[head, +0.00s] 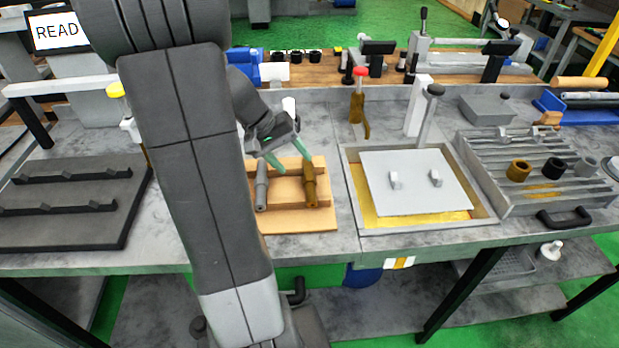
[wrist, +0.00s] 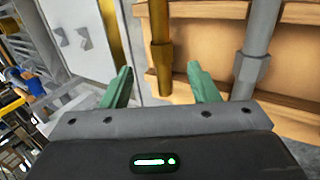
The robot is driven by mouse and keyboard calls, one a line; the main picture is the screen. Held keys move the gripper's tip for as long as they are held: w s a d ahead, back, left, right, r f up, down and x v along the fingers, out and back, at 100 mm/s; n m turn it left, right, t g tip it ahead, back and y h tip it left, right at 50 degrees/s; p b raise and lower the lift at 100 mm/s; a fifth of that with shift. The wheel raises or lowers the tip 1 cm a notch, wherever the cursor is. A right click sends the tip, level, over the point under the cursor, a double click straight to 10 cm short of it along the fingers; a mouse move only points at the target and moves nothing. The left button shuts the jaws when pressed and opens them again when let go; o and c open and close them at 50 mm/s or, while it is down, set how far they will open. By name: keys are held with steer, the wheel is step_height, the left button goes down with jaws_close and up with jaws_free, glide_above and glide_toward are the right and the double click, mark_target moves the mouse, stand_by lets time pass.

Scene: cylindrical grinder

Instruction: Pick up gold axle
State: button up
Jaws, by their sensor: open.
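A grey axle (head: 262,188) rests on the rack's left side. My gripper (head: 295,165) is open, with its green fingers above the upper part of the rack, close to the gold axle's top end. In the wrist view my gripper (wrist: 160,69) has the gold axle (wrist: 160,45) pointing in between its spread fingertips. The grey axle (wrist: 258,50) lies to the right, outside the fingers. Whether a finger touches the gold axle cannot be told.
A tray with a gold floor (head: 368,217) and a grey lidded plate (head: 415,180) stands right of the rack. A slotted grey rack with rings (head: 520,205) is farther right. A dark fixture plate (head: 60,225) lies left. A red-topped upright tool (head: 359,95) stands behind.

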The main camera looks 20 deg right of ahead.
mark_target(306, 177)
steer(key=shift+p+x, duration=0.4)
steer(key=shift+x, duration=3.25)
steer(key=shift+w, duration=0.25)
jaws_close()
